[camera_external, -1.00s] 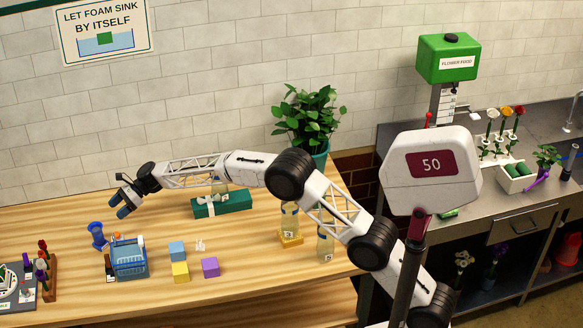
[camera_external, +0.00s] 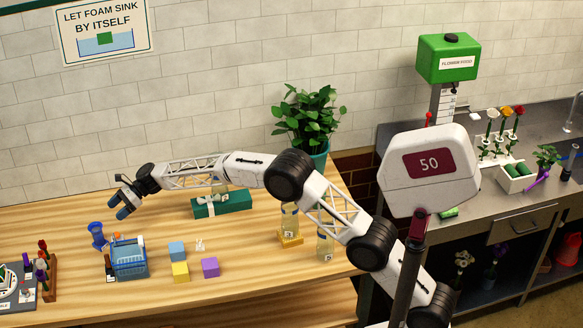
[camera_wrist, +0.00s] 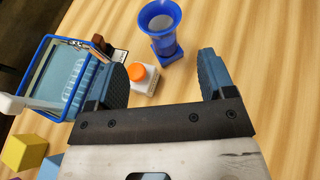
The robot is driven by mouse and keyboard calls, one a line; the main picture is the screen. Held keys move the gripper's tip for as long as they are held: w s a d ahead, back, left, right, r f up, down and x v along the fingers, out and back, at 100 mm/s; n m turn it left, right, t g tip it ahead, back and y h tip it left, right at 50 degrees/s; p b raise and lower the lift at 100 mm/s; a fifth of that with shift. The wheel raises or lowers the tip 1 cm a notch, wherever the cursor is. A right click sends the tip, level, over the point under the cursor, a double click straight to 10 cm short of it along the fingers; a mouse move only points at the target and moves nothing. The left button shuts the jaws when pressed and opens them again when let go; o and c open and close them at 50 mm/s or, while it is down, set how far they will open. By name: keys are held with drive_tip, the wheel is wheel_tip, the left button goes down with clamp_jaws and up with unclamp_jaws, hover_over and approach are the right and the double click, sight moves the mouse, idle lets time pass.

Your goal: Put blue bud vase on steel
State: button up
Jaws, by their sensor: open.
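The blue bud vase (camera_external: 97,235) stands upright near the left part of the wooden table in the external view. In the wrist view the vase (camera_wrist: 161,32) is seen from above, with a flared mouth, ahead of and between the fingertips. My gripper (camera_external: 121,203) is open and empty, above the table and a little to the right of the vase. Its two fingers (camera_wrist: 174,72) are spread in the wrist view. The steel counter (camera_external: 476,228) is at the right, behind the scale-like display.
A green gift box (camera_external: 222,203), glass bottles (camera_external: 325,243) and a potted plant (camera_external: 307,120) are farther right.

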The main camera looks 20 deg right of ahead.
sight(98, 237)
drive_tip(key=a+f, duration=0.1)
drive_tip(key=s+a+f, duration=0.1)
drive_tip(key=a+f, duration=0.1)
drive_tip(key=shift+s+f, duration=0.1)
drive_tip(key=shift+f, duration=0.05)
drive_tip(key=shift+a, duration=0.1)
drive_tip(key=shift+x, duration=1.25)
drive_tip(key=shift+x, duration=2.6)
drive_tip(key=shift+s, duration=0.15)
drive_tip(key=shift+r, duration=0.2)
clamp_jaws()
